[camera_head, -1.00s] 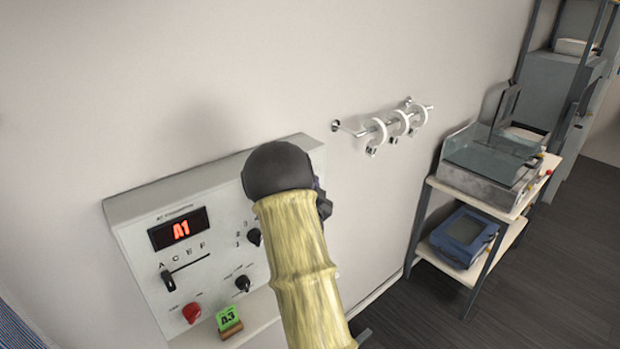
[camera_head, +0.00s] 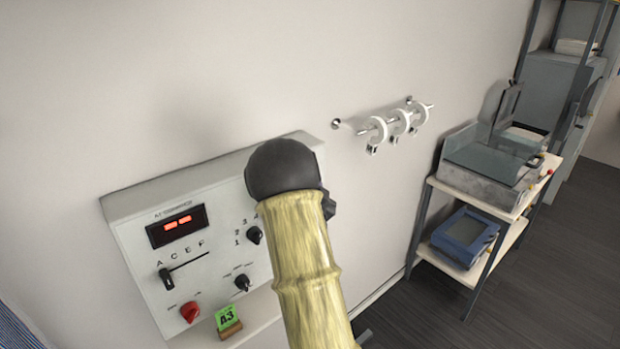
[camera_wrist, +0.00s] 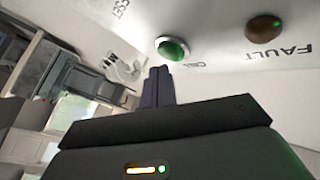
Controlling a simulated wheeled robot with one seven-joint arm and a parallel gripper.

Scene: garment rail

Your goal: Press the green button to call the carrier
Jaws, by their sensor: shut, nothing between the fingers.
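The green button (camera_wrist: 172,48) is a round dome in a pale ring on the panel face in the wrist view, beside lettering that seems to read CALL. My gripper (camera_wrist: 158,72) has its two dark fingers together and empty. The fingertips are right by the button's edge; I cannot tell if they touch it. In the head view the control panel (camera_head: 140,240) is on the wall, and my arm hides the button and my fingers. The panel's display (camera_head: 177,226) shows two red dashes.
A dark amber lamp (camera_wrist: 263,28) marked FAULT is near the green button. The panel also has a red knob (camera_head: 190,312), a slider (camera_head: 167,279) and black dials (camera_head: 254,236). A green A3 tag (camera_head: 226,317) is below. A short rail with white rings (camera_head: 401,121) and a shelf (camera_head: 484,199) are right.

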